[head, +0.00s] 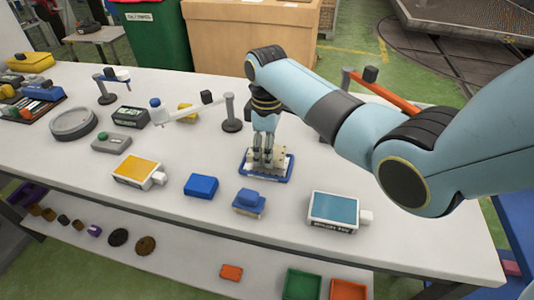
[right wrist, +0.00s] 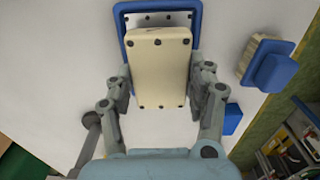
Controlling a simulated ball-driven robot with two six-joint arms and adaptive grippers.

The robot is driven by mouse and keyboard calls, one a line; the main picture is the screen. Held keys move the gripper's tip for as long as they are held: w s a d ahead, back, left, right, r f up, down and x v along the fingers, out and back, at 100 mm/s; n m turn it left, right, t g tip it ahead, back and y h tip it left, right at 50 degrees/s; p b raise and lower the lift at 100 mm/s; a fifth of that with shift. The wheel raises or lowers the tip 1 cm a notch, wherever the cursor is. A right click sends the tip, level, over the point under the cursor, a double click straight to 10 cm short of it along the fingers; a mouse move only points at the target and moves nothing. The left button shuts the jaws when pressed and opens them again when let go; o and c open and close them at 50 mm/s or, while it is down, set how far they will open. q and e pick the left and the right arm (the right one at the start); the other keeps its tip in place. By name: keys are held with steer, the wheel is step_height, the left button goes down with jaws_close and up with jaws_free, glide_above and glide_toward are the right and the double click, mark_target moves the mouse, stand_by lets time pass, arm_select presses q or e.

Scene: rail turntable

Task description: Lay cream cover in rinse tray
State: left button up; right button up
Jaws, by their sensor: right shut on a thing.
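The cream cover (right wrist: 160,68) is a flat block with dark screw dots on its face. My right gripper (head: 265,158) is shut on it, one finger on each side, as the right wrist view (right wrist: 162,95) shows. The cover is over a blue-rimmed unit (head: 270,178) on the bench and overlaps part of it; I cannot tell whether they touch. A white tray with a teal inside (head: 335,207) and a front label, seemingly the rinse tray, lies to the right near the front edge, empty. My left gripper is out of view.
A blue block (head: 201,185) and a blue-topped cream block (head: 249,201) lie in front. A yellow-faced tray (head: 137,169) is at left. A grey post (head: 231,112) stands behind my gripper. Bare bench lies between the blue-topped block and the teal tray.

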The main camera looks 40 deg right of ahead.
steer(key=shift+f, duration=0.95)
steer(key=shift+f, duration=0.15)
steer(key=o, duration=1.4)
